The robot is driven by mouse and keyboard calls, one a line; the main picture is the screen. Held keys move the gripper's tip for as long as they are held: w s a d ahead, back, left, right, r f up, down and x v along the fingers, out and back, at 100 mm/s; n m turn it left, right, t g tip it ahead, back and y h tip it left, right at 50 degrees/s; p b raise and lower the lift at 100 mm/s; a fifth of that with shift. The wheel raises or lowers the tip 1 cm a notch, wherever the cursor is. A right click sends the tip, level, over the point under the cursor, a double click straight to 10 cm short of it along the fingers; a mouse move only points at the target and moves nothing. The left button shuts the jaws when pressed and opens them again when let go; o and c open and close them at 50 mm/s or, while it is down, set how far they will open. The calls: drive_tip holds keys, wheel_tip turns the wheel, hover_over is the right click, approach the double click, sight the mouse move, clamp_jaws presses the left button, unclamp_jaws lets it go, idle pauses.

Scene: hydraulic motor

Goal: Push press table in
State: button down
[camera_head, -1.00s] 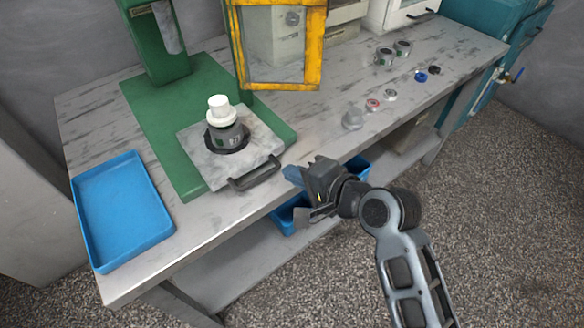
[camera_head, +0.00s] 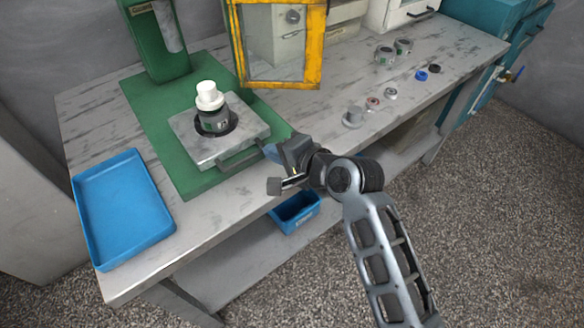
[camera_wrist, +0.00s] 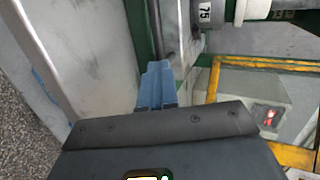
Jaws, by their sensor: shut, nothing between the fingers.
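The press table (camera_head: 190,140) is a square grey metal plate with a dark handle (camera_head: 240,160) on its front edge. It sits on the green press base (camera_head: 150,120). A grey cylindrical part with a white top (camera_head: 210,97) stands upright in the plate's round recess; it also shows at the top of the wrist view (camera_wrist: 208,14). My gripper (camera_head: 270,153) is shut and empty, its blue fingertips at the right end of the handle. In the wrist view the shut blue fingers (camera_wrist: 157,84) point at the handle; exact contact cannot be told.
A blue tray (camera_head: 122,205) lies at the left of the workbench (camera_head: 82,130). The yellow-framed guard (camera_head: 280,84) stands behind right of the press table. Several small parts lie on the right, including a grey one (camera_head: 352,117). A blue bin (camera_head: 296,212) is below the bench edge.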

sight(233, 110)
drive_tip(key=w+a+b, duration=0.1)
drive_tip(key=w+a, duration=0.2)
drive_tip(key=w, duration=0.1)
drive_tip(key=w+a+b, duration=0.2)
drive_tip(key=w+a, duration=0.1)
drive_tip(key=w, duration=0.2)
drive_tip(key=w+a+b, duration=0.1)
drive_tip(key=w+a, duration=0.2)
drive_tip(key=w, duration=0.1)
drive_tip(key=shift+w+f, duration=0.1)
drive_tip(key=shift+w, duration=0.05)
drive_tip(key=shift+w+a+b, duration=0.1)
drive_tip(key=shift+w+b, duration=0.1)
drive_tip(key=shift+b, duration=0.15)
drive_tip(key=shift+w+a+r, duration=0.1)
drive_tip(key=shift+r, duration=0.2)
drive_tip(key=shift+r, duration=0.1)
